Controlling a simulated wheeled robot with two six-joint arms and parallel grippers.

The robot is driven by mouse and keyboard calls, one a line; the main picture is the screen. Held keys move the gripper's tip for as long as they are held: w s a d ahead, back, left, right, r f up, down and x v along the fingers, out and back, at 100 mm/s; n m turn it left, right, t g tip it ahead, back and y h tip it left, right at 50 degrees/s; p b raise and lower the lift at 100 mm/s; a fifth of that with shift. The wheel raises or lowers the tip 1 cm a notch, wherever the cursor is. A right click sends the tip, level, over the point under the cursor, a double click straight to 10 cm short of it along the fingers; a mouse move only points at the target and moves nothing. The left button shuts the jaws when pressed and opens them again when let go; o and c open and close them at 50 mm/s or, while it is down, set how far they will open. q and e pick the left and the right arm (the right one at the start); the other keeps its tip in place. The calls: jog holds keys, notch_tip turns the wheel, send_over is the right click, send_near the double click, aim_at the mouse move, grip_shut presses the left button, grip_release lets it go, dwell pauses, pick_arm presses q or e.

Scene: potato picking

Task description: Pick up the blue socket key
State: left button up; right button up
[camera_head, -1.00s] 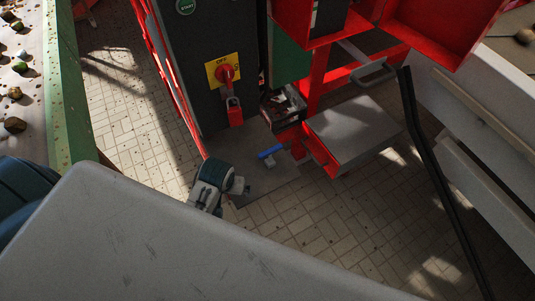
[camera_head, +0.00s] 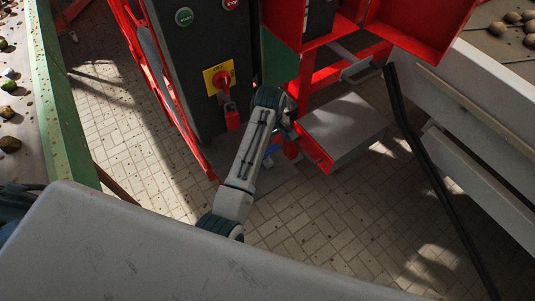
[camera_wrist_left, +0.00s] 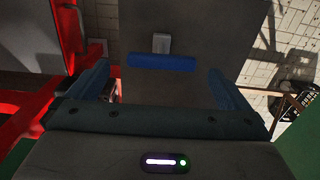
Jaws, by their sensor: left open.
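The blue socket key (camera_wrist_left: 162,62) lies on a dark grey plate (camera_wrist_left: 190,22) in the left wrist view. Its blue bar lies crosswise, with a grey socket piece on its far side. My left gripper (camera_wrist_left: 160,71) is open and empty, with one finger on each side of the key's ends. The gap in depth between fingers and key is hard to judge. In the head view my left gripper (camera_head: 288,122) is by the red frame, and my arm hides most of the key. My right gripper is not in view.
A dark control cabinet with a red switch (camera_head: 223,80) and red padlock (camera_head: 231,116) stands just left of my arm. A red frame with a grey step (camera_head: 345,132) is close on the right. Tiled floor (camera_head: 310,225) lies open in front.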

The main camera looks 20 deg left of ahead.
aim_at(268, 158)
pick_arm(q)
jog(key=shift+f, duration=0.8)
jog(key=f+p, duration=0.2)
jog(key=f, duration=0.1)
jog(key=f+p, duration=0.1)
jog(key=shift+a+f, duration=0.25)
jog(key=shift+f, duration=0.45)
jog(key=c, duration=0.9)
jog(key=shift+c, duration=0.2)
